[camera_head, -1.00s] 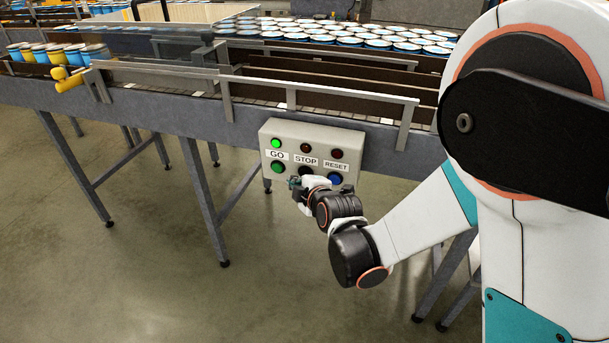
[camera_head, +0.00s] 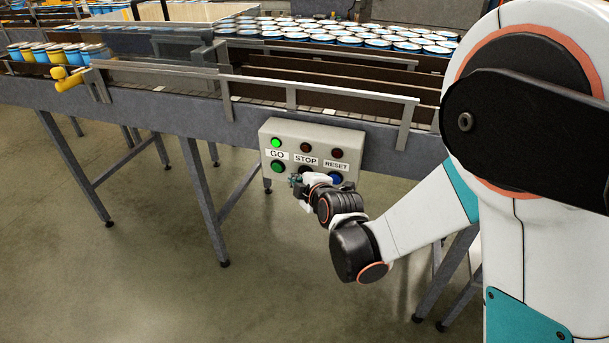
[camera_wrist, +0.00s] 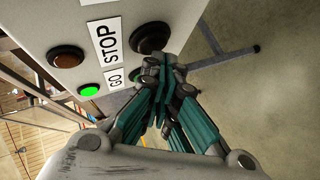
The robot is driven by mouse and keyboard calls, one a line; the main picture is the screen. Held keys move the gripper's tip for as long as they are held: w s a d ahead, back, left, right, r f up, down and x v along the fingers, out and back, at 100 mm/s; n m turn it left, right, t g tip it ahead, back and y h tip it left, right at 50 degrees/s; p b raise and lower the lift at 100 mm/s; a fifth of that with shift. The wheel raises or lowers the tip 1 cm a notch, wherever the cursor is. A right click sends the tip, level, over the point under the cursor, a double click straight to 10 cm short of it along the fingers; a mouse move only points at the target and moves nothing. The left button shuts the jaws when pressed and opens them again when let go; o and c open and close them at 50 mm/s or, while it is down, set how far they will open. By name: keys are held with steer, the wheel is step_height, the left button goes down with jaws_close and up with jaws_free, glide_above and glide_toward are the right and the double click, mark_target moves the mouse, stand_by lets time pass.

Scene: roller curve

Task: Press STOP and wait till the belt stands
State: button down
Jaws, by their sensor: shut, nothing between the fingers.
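The grey control box (camera_head: 352,146) hangs on the conveyor's front side, with GO, STOP and RESET labels. The lamp (camera_head: 276,143) above GO glows green; the lamps above STOP and RESET are dark. The black STOP button (camera_wrist: 150,37) shows in the wrist view; in the head view my gripper partly covers it. The green GO button (camera_head: 278,167) is left of my gripper. My gripper (camera_head: 297,180) is shut and empty, its tip close in front of the box by the STOP button. I cannot tell whether it touches. The belt (camera_head: 262,101) runs behind the rail.
A metal guard rail (camera_head: 330,90) runs along the conveyor above the box. Blue and yellow cans (camera_head: 60,53) stand at the left, and many lidded cans (camera_head: 350,36) fill the back. Conveyor legs (camera_head: 203,200) stand below; the floor in front is clear.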

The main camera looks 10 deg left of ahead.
steer(key=shift+w, duration=0.45)
stand_by(0.7)
steer(key=shift+s, duration=0.9)
steer(key=s+b, duration=0.1)
steer(key=s, duration=0.4)
steer(key=shift+a, duration=0.2)
stand_by(0.8)
